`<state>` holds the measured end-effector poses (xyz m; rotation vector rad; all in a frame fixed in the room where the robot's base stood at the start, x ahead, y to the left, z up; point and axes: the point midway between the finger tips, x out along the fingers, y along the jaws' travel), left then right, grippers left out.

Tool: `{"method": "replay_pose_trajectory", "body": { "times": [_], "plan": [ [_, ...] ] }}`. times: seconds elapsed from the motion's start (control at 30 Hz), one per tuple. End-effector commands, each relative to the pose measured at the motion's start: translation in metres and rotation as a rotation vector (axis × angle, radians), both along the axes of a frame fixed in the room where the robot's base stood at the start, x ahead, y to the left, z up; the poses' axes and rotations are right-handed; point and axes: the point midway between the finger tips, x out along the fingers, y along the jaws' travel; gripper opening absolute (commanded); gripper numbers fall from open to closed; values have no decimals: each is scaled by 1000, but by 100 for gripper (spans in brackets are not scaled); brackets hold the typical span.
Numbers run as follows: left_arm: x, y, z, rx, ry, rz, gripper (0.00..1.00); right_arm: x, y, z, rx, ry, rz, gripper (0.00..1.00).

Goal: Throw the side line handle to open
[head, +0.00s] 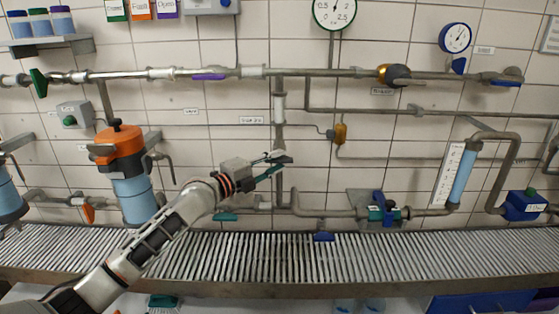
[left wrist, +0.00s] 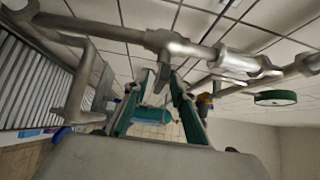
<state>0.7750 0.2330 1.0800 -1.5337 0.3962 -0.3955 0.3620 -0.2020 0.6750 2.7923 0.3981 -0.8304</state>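My left gripper (head: 286,162) reaches in from the left to the vertical pipe (head: 280,110) in the middle of the wall. In the left wrist view its two green-padded fingers (left wrist: 157,88) stand apart. A pale pipe part shows in the gap between them; I cannot tell whether they touch it. I cannot tell for sure which part is the side line handle. A small label (head: 251,120), too small to read surely, is left of the pipe. My right gripper is not in view.
A slatted shelf (head: 400,262) runs below the pipes. An orange-topped blue filter (head: 129,190) stands left behind my arm. A valve with a blue handle (head: 381,203) is right of the gripper. A long pipe (head: 330,72) crosses above.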

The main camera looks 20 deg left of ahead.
Motion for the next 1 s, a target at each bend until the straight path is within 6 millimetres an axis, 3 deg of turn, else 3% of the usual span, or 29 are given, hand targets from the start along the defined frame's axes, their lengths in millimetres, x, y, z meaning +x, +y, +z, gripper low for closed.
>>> {"method": "replay_pose_trajectory", "body": {
  "times": [0.17,0.43,0.53,0.57,0.83,1.0],
  "plan": [
    [11,-6,0,-1,0,0,25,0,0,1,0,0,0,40],
    [12,-7,0,0,0,0,25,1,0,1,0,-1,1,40],
    [12,-7,0,0,0,0,2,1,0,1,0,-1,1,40],
    [12,-7,0,0,0,0,0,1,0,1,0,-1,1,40],
    [12,-7,-1,-5,-1,0,0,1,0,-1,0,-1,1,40],
    [12,-7,-5,-40,-11,-1,0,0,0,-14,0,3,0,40]
  ]
}}
